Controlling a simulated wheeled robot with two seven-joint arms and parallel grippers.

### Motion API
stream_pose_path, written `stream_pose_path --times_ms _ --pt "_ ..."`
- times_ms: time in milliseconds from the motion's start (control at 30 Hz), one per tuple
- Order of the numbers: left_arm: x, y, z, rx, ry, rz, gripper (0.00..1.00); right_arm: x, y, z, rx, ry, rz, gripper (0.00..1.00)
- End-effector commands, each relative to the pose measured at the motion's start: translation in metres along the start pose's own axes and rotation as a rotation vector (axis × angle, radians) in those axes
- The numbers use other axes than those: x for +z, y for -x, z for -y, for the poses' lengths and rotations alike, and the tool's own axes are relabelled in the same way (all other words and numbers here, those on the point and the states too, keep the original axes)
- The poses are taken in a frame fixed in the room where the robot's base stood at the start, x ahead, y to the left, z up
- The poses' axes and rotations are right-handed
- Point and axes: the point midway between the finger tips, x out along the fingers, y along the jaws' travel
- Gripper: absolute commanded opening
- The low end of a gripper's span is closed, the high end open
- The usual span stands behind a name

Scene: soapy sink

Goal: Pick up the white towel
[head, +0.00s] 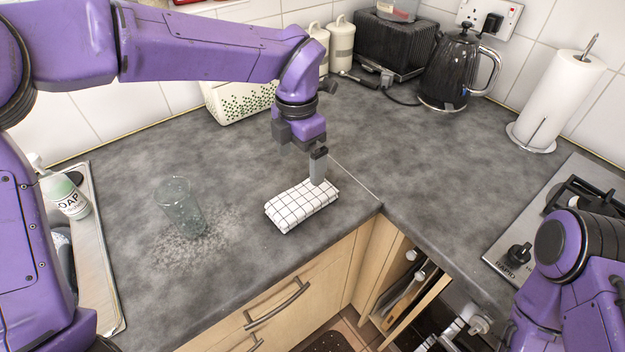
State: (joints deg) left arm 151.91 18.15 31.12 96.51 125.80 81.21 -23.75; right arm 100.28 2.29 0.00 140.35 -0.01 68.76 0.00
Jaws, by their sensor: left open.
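The white towel (293,209), folded and marked with a dark grid pattern, lies flat on the grey counter close to its front edge. My left gripper (317,178) points down over the towel's far right end. A grey finger overlaps the towel in the view; whether it touches the cloth I cannot tell. The left gripper is open and the towel is not held. My right arm shows at the lower right, but its gripper is out of view.
A clear glass (181,208) stands left of the towel on a speckled wet patch. A soap bottle (66,195) stands by the sink at far left. A kettle (455,70), toaster (392,45), paper roll (560,100) and hob (515,235) are to the right. The middle counter is clear.

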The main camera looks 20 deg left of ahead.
Motion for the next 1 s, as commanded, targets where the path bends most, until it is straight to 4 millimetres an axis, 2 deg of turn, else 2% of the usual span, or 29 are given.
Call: stream_pose_path --times_ms 167,333,500,600,800,833,967,1000 --pt "-0.005 -0.029 0.006 0.006 -0.005 0.003 1.00 -0.001 0.004 -0.001 0.001 0.001 0.001 0.76" --pt "0.006 -0.052 0.003 0.002 -0.007 -0.007 1.00 -0.003 0.010 -0.002 0.001 0.001 0.003 0.76" --pt "0.014 -0.087 0.002 -0.002 -0.007 -0.013 1.00 -0.007 0.017 -0.002 0.001 0.000 0.001 0.76" --pt "0.015 -0.097 0.001 -0.002 -0.005 -0.012 1.00 -0.007 0.018 -0.002 0.000 0.000 0.000 0.76" --pt "0.015 -0.099 0.001 -0.003 -0.005 -0.011 1.00 -0.007 0.017 -0.002 0.001 0.000 0.001 0.76" --pt "0.015 -0.099 0.001 -0.003 -0.006 -0.011 0.94 -0.007 0.017 -0.002 0.001 0.000 0.001 0.76" --pt "0.016 -0.099 0.001 -0.003 -0.007 -0.011 0.51 -0.007 0.017 -0.002 0.000 0.000 0.001 0.76" --pt "0.016 -0.099 0.001 -0.003 -0.007 -0.011 0.48 -0.007 0.017 -0.002 0.000 0.000 0.001 0.76"
